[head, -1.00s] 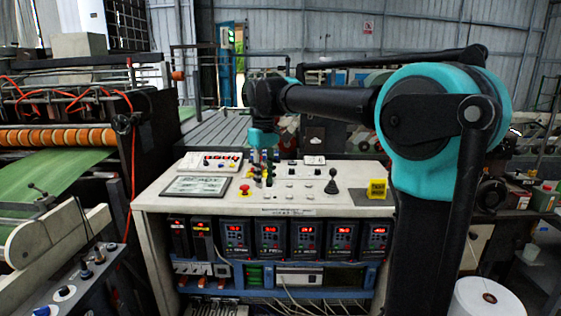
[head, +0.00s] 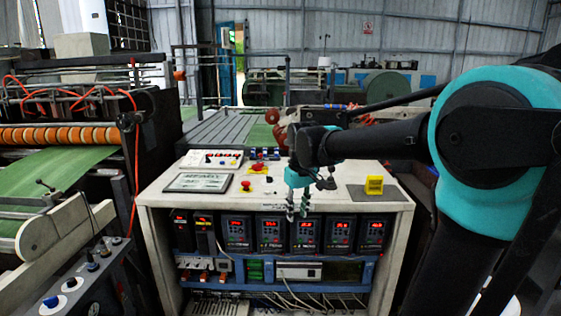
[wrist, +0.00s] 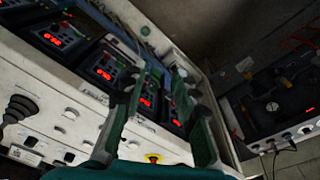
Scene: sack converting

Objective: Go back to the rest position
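My gripper (head: 298,212) hangs over the front edge of the white-topped control console (head: 217,207), fingers pointing down, in front of the row of red-lit drive displays. In the wrist view my gripper (wrist: 161,78) shows two green fingers apart, with nothing held between them. My arm reaches in from the right side of the head view. The gripper hides a middle part of the console top and some of its knobs.
The console top carries a tablet-like panel (head: 197,183), a red button (head: 246,185) and a yellow block (head: 374,185). A machine with orange rollers (head: 58,135) stands left. A slatted grey table (head: 215,130) lies behind.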

